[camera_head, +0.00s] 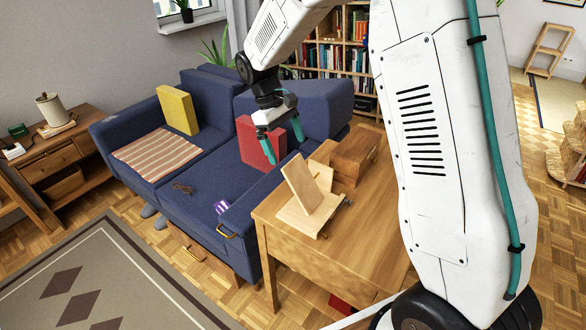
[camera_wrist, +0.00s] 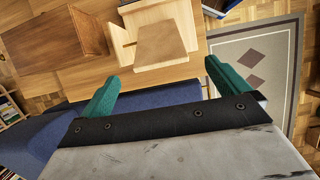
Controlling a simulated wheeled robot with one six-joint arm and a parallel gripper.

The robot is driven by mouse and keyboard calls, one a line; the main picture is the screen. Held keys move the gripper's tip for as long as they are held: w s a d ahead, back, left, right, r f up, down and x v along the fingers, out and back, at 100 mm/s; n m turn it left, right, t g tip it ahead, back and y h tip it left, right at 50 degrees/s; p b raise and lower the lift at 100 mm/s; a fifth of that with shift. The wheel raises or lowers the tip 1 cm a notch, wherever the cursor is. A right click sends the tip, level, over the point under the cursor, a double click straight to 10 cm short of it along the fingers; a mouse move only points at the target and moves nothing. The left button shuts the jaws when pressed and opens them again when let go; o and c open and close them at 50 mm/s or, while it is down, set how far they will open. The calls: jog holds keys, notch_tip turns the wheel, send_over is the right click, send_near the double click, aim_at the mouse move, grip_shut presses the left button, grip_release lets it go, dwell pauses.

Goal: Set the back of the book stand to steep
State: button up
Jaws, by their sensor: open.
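The book stand (camera_head: 310,217) is pale wood and stands on the wooden side table (camera_head: 362,235) beside the sofa. Its back (camera_head: 301,183) is a flat board, raised and tilted; I cannot tell which setting it is in. In the wrist view the back (camera_wrist: 162,46) shows just beyond the space between my fingertips, with the stand's pale base around it. My gripper (camera_head: 284,148) has teal fingers, spread apart and empty, above the sofa-side edge of the table. It appears apart from the stand. The stand's support behind the back is mostly hidden.
A brown wooden box (camera_head: 355,154) stands on the table close behind the stand. The blue sofa (camera_head: 190,205) is left of the table, with a red cushion (camera_head: 252,143) near my gripper. The table's front right part is clear.

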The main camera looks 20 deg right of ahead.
aim_at(294, 169)
jog(key=x, duration=0.8)
jog(key=shift+w+f, duration=0.2)
jog(key=shift+f, duration=0.1)
